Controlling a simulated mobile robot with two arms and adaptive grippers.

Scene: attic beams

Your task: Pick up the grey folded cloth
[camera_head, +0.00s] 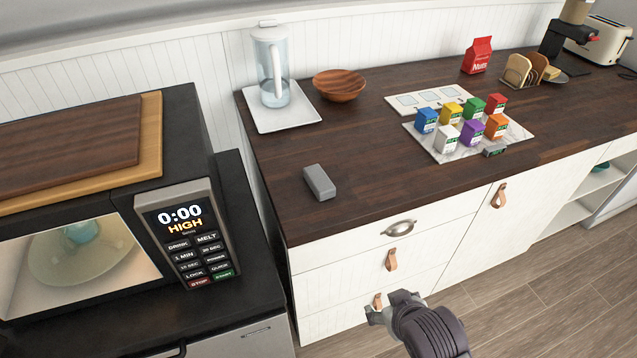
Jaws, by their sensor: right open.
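The grey folded cloth (320,182) shows as a small grey block-like shape lying on the dark wooden counter (360,150), near its front left corner. My right gripper (378,307) is low in front of the white drawers, below the counter top and to the right of the cloth. It is open and apart from the cloth, and nothing shows in it. My left gripper is not in the picture.
A glass pitcher (271,68) on a white tray (300,116) and a wooden bowl (340,84) stand behind the cloth. Several coloured cartons stand on a marble board (448,151) to the right. A microwave (172,200) is at the left. The counter around the cloth is clear.

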